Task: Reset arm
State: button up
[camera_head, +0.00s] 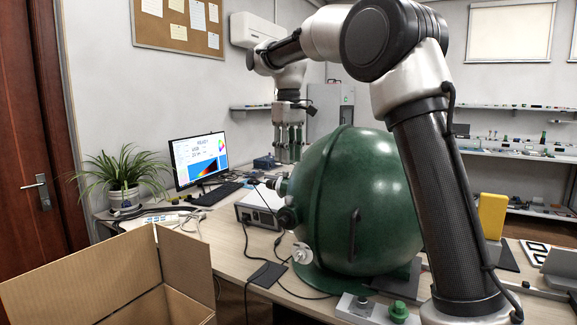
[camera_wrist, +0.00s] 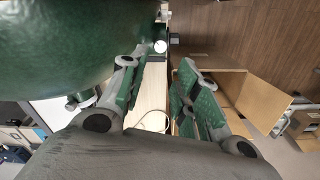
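My gripper (camera_head: 290,142) hangs fingers-down at the end of my arm, behind and to the left of the top of the big green sphere (camera_head: 358,200). In the wrist view my gripper (camera_wrist: 162,72) shows two green-padded fingers apart with nothing between them. The green sphere also fills the upper left of the wrist view (camera_wrist: 60,40), close to the left finger. My arm arches over the sphere from the right. Whether the gripper touches the sphere cannot be told.
An open cardboard box (camera_head: 110,280) stands at the front left, and also shows in the wrist view (camera_wrist: 262,100). A monitor (camera_head: 198,160), a potted plant (camera_head: 122,180) and a grey instrument box (camera_head: 260,205) stand on the desk. Cables lie near the sphere. Air above the desk's left part is clear.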

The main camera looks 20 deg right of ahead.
dwell(0.5)
jog(key=s+d+m+t, duration=0.15)
jog(key=s+d, duration=0.35)
jog(key=s, duration=0.5)
jog(key=s+d+m+t, duration=0.1)
jog(key=s+d+m, duration=0.1)
jog(key=s+d, duration=0.55)
jog(key=s+d+f+m+t, duration=0.1)
jog(key=s+f, duration=0.4)
jog(key=s, duration=0.3)
jog(key=s+d+f+m+t, duration=0.1)
jog(key=s+f, duration=0.5)
jog(key=s, duration=0.2)
jog(key=shift+s+d, duration=0.25)
jog(key=shift+s, duration=0.15)
jog(key=shift+d+r, duration=0.1)
